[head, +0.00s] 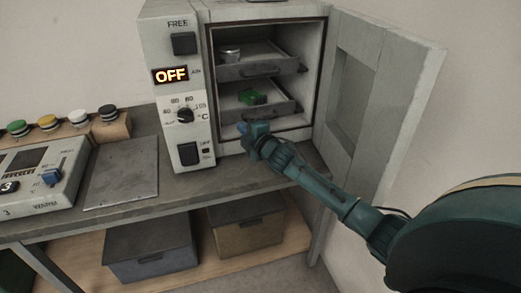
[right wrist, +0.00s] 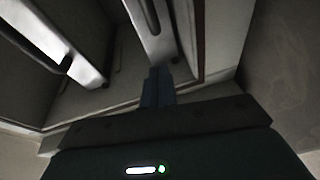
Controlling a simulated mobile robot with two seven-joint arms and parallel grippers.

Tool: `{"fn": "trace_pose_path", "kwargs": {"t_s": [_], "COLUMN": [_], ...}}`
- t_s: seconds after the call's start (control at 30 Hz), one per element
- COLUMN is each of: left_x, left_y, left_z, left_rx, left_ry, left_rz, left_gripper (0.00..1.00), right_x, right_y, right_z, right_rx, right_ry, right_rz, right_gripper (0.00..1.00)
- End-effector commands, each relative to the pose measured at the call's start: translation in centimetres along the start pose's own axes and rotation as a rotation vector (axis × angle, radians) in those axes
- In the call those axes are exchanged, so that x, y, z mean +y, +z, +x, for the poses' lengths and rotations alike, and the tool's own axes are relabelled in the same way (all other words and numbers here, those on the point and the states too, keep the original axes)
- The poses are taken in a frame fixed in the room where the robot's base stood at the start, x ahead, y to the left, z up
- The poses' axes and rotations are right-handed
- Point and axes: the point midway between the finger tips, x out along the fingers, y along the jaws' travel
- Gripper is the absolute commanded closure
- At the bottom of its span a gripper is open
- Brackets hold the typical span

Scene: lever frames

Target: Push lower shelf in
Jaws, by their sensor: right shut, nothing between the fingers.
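The lower shelf (head: 273,111) is a grey tray inside the open white oven (head: 174,90); a green object (head: 252,97) lies on it. It sticks forward toward the oven's opening. My right gripper (head: 246,129) is shut and empty, at the oven's mouth just below and in front of the lower shelf's left front. In the right wrist view the shut fingers (right wrist: 157,87) point at the end of a grey shelf front (right wrist: 158,45), apparently the lower one; I cannot tell whether they touch. My left gripper is not in view.
The upper shelf (head: 270,69) holds a metal tin (head: 230,54). The oven door (head: 375,85) stands wide open at the right. The control panel reads OFF. A dark plate (head: 122,172) and a device (head: 40,182) are on the bench at left; bins (head: 150,250) stand below.

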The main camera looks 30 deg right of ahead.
Motion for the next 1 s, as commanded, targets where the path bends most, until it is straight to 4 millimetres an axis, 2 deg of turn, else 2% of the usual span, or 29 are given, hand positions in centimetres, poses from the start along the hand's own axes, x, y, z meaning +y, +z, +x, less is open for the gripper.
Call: {"fn": "trace_pose_path", "kwargs": {"t_s": [0.2,0.4,0.6,0.87,0.93,1.0], "left_x": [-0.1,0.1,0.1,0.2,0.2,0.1], "left_y": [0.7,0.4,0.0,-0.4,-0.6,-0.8], "left_z": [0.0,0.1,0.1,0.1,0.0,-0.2], "left_rx": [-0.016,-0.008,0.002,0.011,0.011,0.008], "left_ry": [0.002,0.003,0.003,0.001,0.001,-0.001], "left_rz": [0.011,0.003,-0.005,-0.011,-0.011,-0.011], "left_gripper": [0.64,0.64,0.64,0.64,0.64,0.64], "right_x": [-0.3,-0.2,-0.1,-0.3,-1.3,-3.5], "right_y": [-0.1,-0.2,-0.2,-0.4,-1.0,-2.3], "right_z": [-4.2,-7.8,-9.7,-10.2,-10.7,-11.9], "right_rx": [0.003,0.005,0.004,0.006,0.012,0.021], "right_ry": [-0.004,-0.003,-0.002,-0.006,-0.026,-0.069], "right_rz": [-0.001,0.0,0.001,0.01,0.048,0.13], "right_gripper": [1.0,1.0,1.0,1.0,1.0,1.0]}}
